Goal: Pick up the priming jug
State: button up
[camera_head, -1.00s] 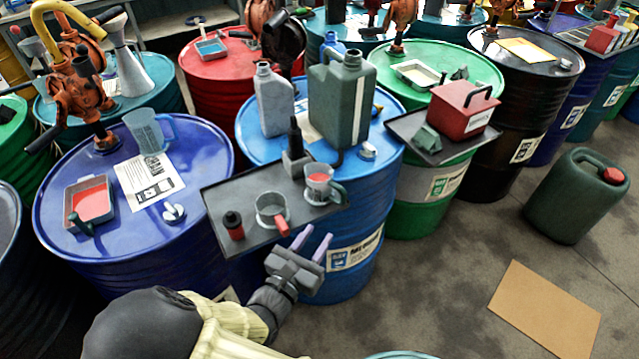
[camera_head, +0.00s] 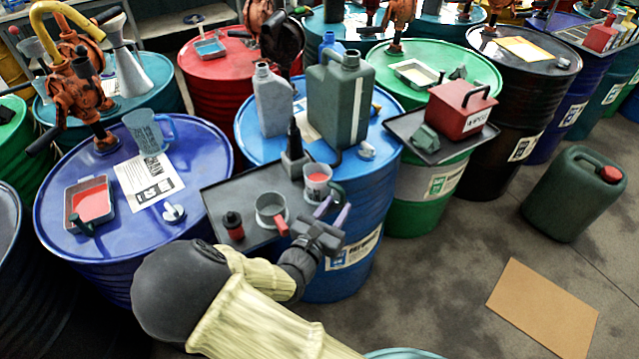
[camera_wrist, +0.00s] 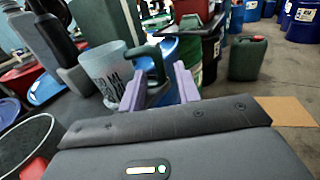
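The jug with a dark green handle, which I take as the priming jug (camera_head: 316,181), stands upright at the right end of a dark tray (camera_head: 247,188). Red shows inside it. In the wrist view the jug (camera_wrist: 104,72) is pale and translucent with dark print. Its handle (camera_wrist: 157,66) faces my gripper. My gripper (camera_head: 333,208) is open beside the handle, at the tray's front right edge. In the wrist view its two lilac fingers (camera_wrist: 160,78) stand apart on either side of the handle. I cannot tell whether they touch it.
A grey cup with a red handle (camera_head: 270,208) and a small red-and-black bottle (camera_head: 233,223) stand left of the jug. A dark pump-like tool (camera_head: 294,155) and a large green can (camera_head: 340,105) stand behind. Another clear jug (camera_head: 146,130) is on the left drum.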

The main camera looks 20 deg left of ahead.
aim_at(342, 200)
jog(key=w, duration=0.4)
jog(key=shift+w+d, duration=0.1)
jog(key=shift+d, duration=0.25)
grip_shut()
